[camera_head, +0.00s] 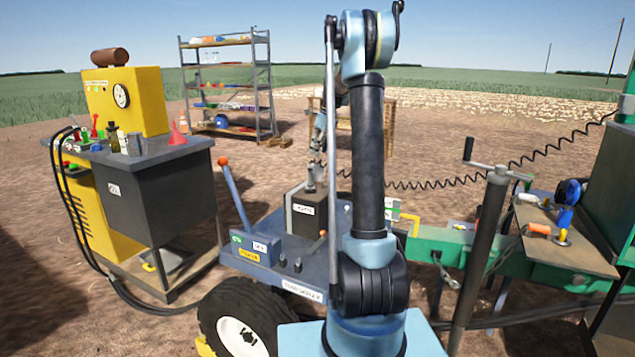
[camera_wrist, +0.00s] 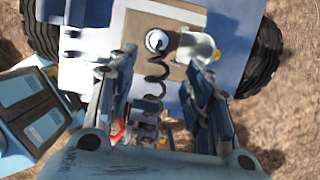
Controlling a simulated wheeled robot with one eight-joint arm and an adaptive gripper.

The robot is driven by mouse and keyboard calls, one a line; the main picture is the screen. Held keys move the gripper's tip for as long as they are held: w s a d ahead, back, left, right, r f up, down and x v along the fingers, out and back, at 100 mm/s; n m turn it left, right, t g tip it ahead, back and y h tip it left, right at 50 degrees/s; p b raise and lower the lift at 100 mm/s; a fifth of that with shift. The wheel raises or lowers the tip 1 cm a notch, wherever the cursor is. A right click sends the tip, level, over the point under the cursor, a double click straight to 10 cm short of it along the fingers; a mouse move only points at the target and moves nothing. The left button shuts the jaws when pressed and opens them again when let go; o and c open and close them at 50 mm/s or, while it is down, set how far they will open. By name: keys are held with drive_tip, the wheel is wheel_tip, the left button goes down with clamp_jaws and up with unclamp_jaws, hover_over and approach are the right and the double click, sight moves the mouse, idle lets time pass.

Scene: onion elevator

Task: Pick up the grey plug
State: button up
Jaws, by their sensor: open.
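My gripper (camera_wrist: 160,88) is open, its two dark fingers apart with nothing clasped between them. A black coiled cable (camera_wrist: 155,72) shows between the fingers in the wrist view. It runs up to a round pale grey piece (camera_wrist: 157,40) on a brown panel, which looks like the grey plug, though I cannot be sure. In the head view, my gripper (camera_head: 318,150) is partly hidden behind my arm, over a dark box (camera_head: 306,212) on the blue machine. A small grey upright piece (camera_head: 310,180) shows on the box under it. I cannot tell whether the fingers touch anything.
A pale cylinder (camera_wrist: 196,46) sits right beside the round piece. The coiled cable (camera_head: 455,184) stretches right toward the green machine (camera_head: 470,250). A blue lever (camera_head: 236,195) with an orange knob stands left of the box. A yellow and grey workbench (camera_head: 165,195) stands at left.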

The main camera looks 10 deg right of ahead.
sight(309, 171)
drive_tip(key=x, duration=0.9)
drive_tip(key=shift+a+f, duration=0.15)
drive_tip(key=shift+f, duration=0.1)
drive_tip(key=shift+a+x, duration=0.2)
drive_tip(key=shift+x, duration=0.65)
drive_tip(key=shift+a+x, duration=0.2)
drive_tip(key=shift+x, duration=0.7)
drive_tip(key=shift+a+x, duration=0.2)
drive_tip(key=shift+x, duration=0.65)
drive_tip(key=shift+w+r, duration=0.15)
drive_tip(key=shift+w, duration=0.05)
clamp_jaws()
